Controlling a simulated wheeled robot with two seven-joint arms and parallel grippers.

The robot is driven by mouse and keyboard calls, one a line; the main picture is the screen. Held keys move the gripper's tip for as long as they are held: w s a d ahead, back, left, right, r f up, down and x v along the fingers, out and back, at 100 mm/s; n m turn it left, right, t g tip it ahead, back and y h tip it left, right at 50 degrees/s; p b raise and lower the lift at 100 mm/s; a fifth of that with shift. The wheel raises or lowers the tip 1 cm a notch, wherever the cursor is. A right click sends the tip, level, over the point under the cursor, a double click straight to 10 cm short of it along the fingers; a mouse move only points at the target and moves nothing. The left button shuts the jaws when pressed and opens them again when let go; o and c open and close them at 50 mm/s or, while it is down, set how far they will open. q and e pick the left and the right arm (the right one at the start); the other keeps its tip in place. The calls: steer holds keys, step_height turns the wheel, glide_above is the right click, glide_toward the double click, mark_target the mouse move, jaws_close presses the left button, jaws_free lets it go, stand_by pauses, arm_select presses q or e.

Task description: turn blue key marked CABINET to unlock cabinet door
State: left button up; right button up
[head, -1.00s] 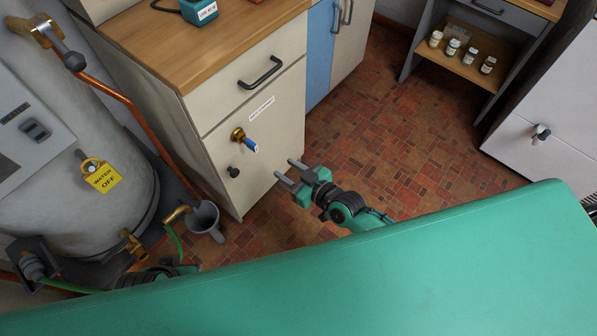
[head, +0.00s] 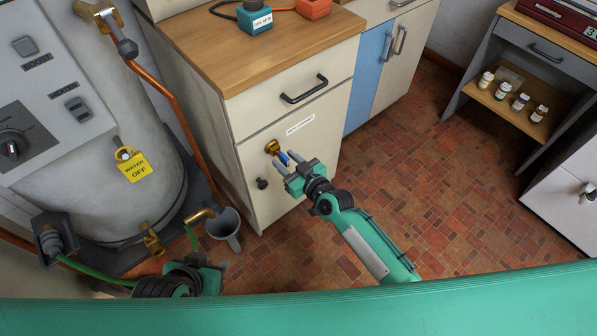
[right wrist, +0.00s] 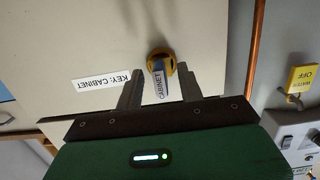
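The blue key (head: 284,157) sits in a brass lock (head: 272,147) on the cream cabinet door (head: 250,209). In the wrist view a gap shows between the key and each finger (right wrist: 160,80). The door is shut, with a dark knob (head: 262,183) below the lock. My left gripper (head: 213,266) is low at the left; its fingers are unclear.
A drawer handle (head: 304,90) juts out above the lock. A grey tank (head: 110,190) with a yellow WATER OFF tag (head: 133,166), a copper pipe (head: 176,115) and a grey funnel (head: 223,224) stand left of the cabinet. The tiled floor (head: 440,180) at right is clear.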

steer(key=shift+x, duration=0.75)
jaws_close()
steer(key=shift+f+m+b, duration=0.1)
steer(key=shift+m+b, duration=0.35)
steer(key=shift+m, duration=0.25)
steer(key=m+y+b, duration=0.1)
steer(key=m, duration=0.2)
steer(key=shift+b, duration=0.3)
steer(key=shift+a+r+m+g, duration=0.1)
steer(key=shift+r+m+g, duration=0.15)
steer(key=shift+m, duration=0.35)
